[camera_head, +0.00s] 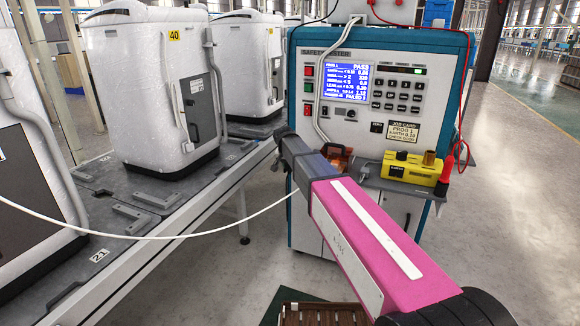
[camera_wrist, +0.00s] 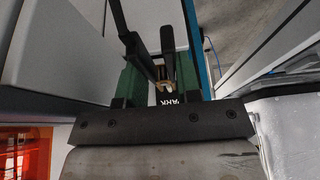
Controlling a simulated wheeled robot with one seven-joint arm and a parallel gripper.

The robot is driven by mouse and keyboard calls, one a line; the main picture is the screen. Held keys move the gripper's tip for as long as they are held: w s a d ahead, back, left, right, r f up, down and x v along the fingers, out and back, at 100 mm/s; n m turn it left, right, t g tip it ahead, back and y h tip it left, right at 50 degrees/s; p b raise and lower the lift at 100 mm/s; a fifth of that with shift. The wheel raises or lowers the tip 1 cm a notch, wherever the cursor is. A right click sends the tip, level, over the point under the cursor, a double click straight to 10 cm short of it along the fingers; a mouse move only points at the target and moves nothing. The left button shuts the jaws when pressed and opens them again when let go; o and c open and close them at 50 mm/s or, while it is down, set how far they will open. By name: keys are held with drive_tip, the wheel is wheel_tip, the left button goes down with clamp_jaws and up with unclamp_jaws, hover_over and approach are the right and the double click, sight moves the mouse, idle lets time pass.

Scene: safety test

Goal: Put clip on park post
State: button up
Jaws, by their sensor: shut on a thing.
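In the wrist view my gripper (camera_wrist: 160,78) has two green fingers, shut on a dark clip (camera_wrist: 134,48) with long arms. A small brass-coloured part shows between the fingers; I cannot tell whether it belongs to the clip or to the park post. A black label (camera_wrist: 167,100) reading PARK, turned over in the picture, shows close below the fingers. The post itself I cannot make out clearly, nor whether the clip touches it. In the head view my pink arm reaches toward the front of the test cabinet (camera_head: 307,180) and hides the gripper and clip.
A cabinet shelf (camera_head: 398,183) carries a yellow box (camera_head: 412,170) with a brass post, a red-handled probe (camera_head: 446,172) and an orange thing (camera_head: 338,157). A white cable (camera_head: 215,234) crosses the front. White machines (camera_head: 150,85) stand on the conveyor (camera_head: 120,225) at left.

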drive_tip(key=shift+w+d, duration=0.3)
drive_tip(key=shift+w, duration=0.5)
drive_tip(key=shift+w+d, duration=0.25)
drive_tip(key=shift+w, duration=0.5)
idle(0.4)
idle(0.5)
drive_tip(key=o, duration=0.9)
drive_tip(key=shift+c, duration=0.2)
drive_tip(key=shift+r, duration=0.1)
drive_tip(key=v, duration=1)
drive_tip(key=shift+r, duration=0.3)
